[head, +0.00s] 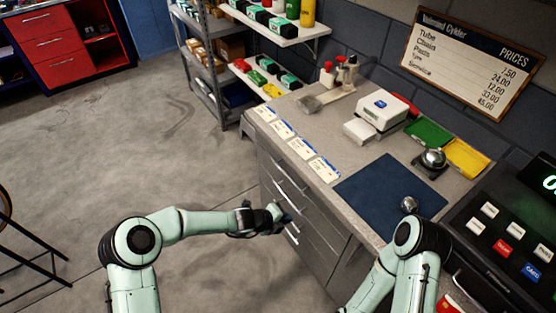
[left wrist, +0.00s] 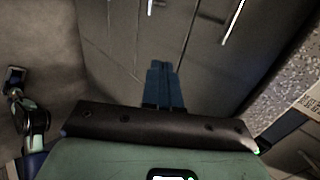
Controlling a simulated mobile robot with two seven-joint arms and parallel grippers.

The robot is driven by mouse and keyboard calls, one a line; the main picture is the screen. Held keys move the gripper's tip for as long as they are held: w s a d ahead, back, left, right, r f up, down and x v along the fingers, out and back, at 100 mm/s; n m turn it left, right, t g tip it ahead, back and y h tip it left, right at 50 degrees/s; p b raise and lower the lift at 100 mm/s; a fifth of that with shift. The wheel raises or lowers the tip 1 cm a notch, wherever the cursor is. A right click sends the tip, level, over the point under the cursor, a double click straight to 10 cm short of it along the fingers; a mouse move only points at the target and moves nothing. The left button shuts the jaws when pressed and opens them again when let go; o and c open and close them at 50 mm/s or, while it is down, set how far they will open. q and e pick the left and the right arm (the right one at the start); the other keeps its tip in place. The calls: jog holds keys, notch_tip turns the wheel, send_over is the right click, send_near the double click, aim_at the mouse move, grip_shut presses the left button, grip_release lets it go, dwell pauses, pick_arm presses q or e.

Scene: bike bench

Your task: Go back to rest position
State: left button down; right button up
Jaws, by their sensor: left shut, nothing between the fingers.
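My left gripper (head: 284,217) is in front of the drawer fronts of the grey counter (head: 345,205), below its top. In the left wrist view its two blue fingers (left wrist: 162,88) are together with nothing between them. Drawer handles show beyond the fingers. My right arm comes in at the lower right of the head view, bent beside the counter. Its gripper does not show.
The counter top holds a dark blue mat (head: 385,188) with a small silver round object (head: 409,204), several price cards, a white device (head: 382,110), a service bell (head: 433,158) and coloured trays. A register (head: 510,235) stands right. Floor at left is clear.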

pick_arm(q)
jog(key=s+a+f+m+g+y, duration=0.3)
jog(key=s+a+f+m, duration=0.7)
jog(key=s+f+m, duration=0.45)
jog(key=s+a+f+m+g, duration=0.1)
jog(key=s+a+m, duration=0.3)
jog(key=s+m, duration=0.6)
jog(key=s+a+f+m+g+y, duration=0.1)
jog(key=s+a+m, duration=0.2)
jog(key=s+m, duration=0.6)
jog(key=m, duration=0.4)
jog(key=shift+s+a+m+g, duration=0.35)
jog(key=shift+g, duration=0.05)
